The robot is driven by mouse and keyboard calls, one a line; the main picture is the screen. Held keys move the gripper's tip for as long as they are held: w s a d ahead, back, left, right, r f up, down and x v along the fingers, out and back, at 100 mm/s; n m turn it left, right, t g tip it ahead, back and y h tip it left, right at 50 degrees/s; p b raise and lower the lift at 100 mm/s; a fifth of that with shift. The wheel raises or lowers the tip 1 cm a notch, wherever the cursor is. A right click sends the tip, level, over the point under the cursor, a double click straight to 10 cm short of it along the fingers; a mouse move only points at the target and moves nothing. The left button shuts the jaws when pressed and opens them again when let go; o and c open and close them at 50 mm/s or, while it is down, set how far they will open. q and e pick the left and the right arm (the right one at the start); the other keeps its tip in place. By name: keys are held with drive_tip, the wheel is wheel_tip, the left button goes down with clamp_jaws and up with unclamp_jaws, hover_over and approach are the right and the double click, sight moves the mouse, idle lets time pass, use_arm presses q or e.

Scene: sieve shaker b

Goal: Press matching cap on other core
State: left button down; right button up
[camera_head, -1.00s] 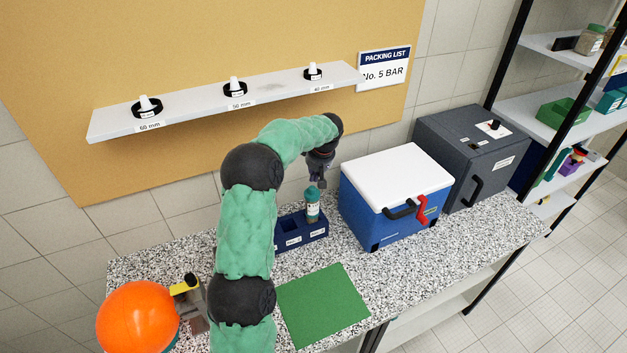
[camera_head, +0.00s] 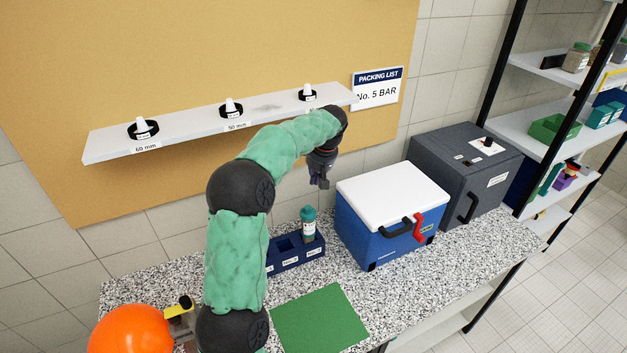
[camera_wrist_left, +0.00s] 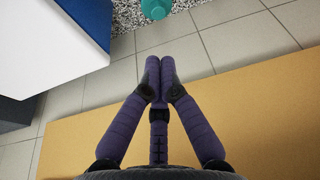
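Black rings with white cones stand on the grey wall shelf (camera_head: 190,128): the left one (camera_head: 143,130) over a "60 mm" label, the middle one (camera_head: 231,108) over "50 mm", the right one (camera_head: 307,93) near the right end. A teal-topped bottle (camera_head: 308,225) stands upright in the blue rack (camera_head: 290,263); its teal top (camera_wrist_left: 155,8) shows at the upper edge of the left wrist view. My left gripper (camera_head: 320,184) hangs above the bottle, apart from it. In the wrist view its fingers (camera_wrist_left: 160,63) are together with nothing between them. My right gripper is out of view.
A blue cooler with a white lid (camera_head: 390,185) and a dark grey box (camera_head: 468,165) stand right of the rack. A green mat (camera_head: 320,318) lies in front, bare. A large orange rounded object (camera_head: 130,330) and a yellow-and-grey item (camera_head: 180,306) are at lower left.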

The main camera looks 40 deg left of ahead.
use_arm(q)
wheel_tip(320, 180, down, 2)
drive_tip(key=m+h+p, duration=0.2)
drive_tip(key=m+p, duration=0.2)
drive_tip(key=m, duration=0.2)
drive_tip(key=m+t+h+p, duration=0.2)
drive_tip(key=m+p, duration=0.6)
drive_tip(key=m, duration=0.4)
approach(308, 208)
drive_tip(key=shift+w+a+b+x, duration=0.1)
drive_tip(key=shift+b+x, duration=0.2)
drive_tip(key=shift+x, duration=1.45)
drive_tip(key=shift+w+a+b+x, duration=0.15)
drive_tip(key=shift+b+x, duration=0.15)
drive_tip(key=shift+x, duration=1.45)
drive_tip(key=shift+s+d+f+b, duration=0.2)
drive_tip(key=shift+d+f+b, duration=0.05)
drive_tip(key=shift+f+b, duration=0.4)
drive_tip(key=shift+r, duration=0.2)
